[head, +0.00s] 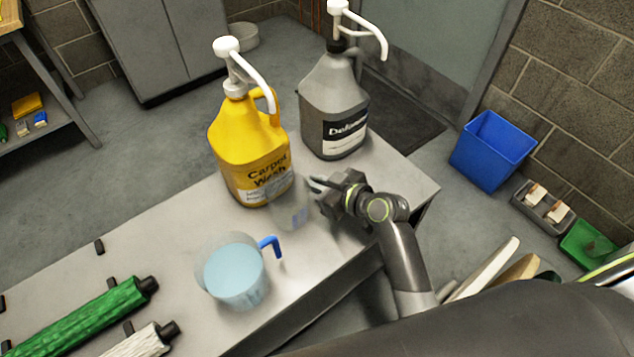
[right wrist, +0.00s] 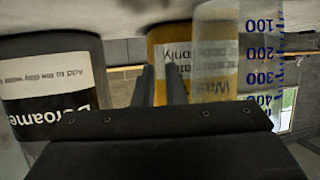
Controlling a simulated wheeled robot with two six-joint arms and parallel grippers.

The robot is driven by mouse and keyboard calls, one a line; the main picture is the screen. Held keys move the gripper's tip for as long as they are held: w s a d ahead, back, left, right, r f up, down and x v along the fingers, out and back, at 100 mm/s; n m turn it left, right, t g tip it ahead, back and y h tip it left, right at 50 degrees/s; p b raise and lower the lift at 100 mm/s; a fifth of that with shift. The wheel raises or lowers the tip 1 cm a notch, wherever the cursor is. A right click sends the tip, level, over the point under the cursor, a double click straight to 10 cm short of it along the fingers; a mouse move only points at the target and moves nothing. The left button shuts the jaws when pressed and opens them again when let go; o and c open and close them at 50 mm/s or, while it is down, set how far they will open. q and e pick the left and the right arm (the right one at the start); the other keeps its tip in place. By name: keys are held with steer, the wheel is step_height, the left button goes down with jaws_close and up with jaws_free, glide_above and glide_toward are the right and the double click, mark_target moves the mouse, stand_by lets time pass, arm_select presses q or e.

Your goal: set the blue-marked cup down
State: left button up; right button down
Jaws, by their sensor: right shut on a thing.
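The blue-marked cup (head: 290,211) is small and clear, with a faint bluish patch on its side. It is upright in front of the yellow Carpet Wash jug (head: 250,150), at the tips of my right gripper (head: 318,186), which is shut on it. I cannot tell whether its base touches the bench (head: 180,235). In the right wrist view, the gripper fingers (right wrist: 163,85) show beside a translucent wall (right wrist: 215,45), with a blue scale (right wrist: 265,55) to its right. My left gripper is not in view.
A clear pitcher (head: 235,275) of bluish liquid with a blue handle stands at the bench's front. A grey jug (head: 334,108) stands behind my gripper. Green (head: 90,318) and white (head: 140,342) rollers lie at left. A blue bin (head: 492,150) is on the floor.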

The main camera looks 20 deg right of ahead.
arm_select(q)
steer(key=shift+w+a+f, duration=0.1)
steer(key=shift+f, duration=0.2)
arm_select(e)
steer(key=shift+f, duration=0.3)
steer(key=c, duration=1.5)
jaws_free()
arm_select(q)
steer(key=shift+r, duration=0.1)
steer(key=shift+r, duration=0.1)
arm_select(e)
steer(key=shift+r, duration=0.2)
steer(key=v, duration=0.3)
steer(key=shift+s+d+r, duration=0.15)
steer(key=shift+s+r, duration=0.05)
steer(key=shift+s, duration=0.1)
arm_select(q)
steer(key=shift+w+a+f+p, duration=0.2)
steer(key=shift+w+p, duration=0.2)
steer(key=shift+p, duration=0.05)
arm_select(e)
steer(key=shift+v, duration=4.05)
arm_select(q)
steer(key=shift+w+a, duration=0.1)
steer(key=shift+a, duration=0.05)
arm_select(e)
steer(key=shift+r, duration=0.15)
